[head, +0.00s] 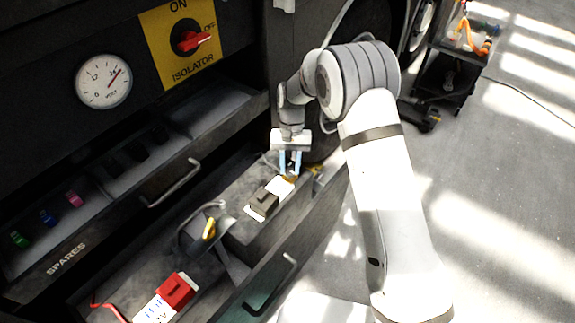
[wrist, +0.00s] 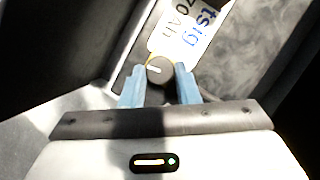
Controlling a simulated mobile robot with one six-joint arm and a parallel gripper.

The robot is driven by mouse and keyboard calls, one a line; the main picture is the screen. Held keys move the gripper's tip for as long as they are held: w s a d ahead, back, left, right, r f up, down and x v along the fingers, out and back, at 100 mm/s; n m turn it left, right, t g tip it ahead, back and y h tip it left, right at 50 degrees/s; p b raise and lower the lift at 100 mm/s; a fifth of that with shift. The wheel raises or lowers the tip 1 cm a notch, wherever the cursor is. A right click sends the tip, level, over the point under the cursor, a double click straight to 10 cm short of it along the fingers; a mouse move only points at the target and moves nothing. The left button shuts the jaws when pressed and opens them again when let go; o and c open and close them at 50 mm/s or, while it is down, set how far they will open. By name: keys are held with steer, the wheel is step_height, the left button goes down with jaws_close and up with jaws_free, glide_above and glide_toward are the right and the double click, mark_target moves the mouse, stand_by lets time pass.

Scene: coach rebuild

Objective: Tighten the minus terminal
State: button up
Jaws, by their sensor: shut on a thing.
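My gripper (head: 290,162) points down at the far end of the rear battery (head: 234,222) in the open tray. In the wrist view its blue fingers (wrist: 160,88) stand on either side of a dark round knob (wrist: 160,70) with a white line, and they are shut on it. The knob sits on a yellowish piece beside the battery's white label (wrist: 185,35). No minus sign is readable on it. In the head view the fingers mostly hide the knob; a bit of orange-yellow shows at their tips. A dark grey-brown cover (head: 262,203) sits at the label's other end.
A red terminal cover (head: 176,290) sits on the nearer battery. A cable with a yellow piece (head: 209,229) lies between the batteries. The isolator's red handle (head: 192,42) points right, towards the OFF side. A spares drawer (head: 95,225) and a volt gauge (head: 104,80) are at left.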

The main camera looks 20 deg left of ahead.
steer(key=shift+w+d+m+y, duration=0.15)
steer(key=shift+m+y, duration=0.35)
steer(key=shift+m, duration=0.7)
steer(key=o, duration=1)
steer(key=b+v, duration=0.1)
steer(key=v, duration=0.6)
steer(key=shift+w+r, duration=0.15)
steer(key=shift+r, duration=0.2)
steer(key=shift+d, duration=0.1)
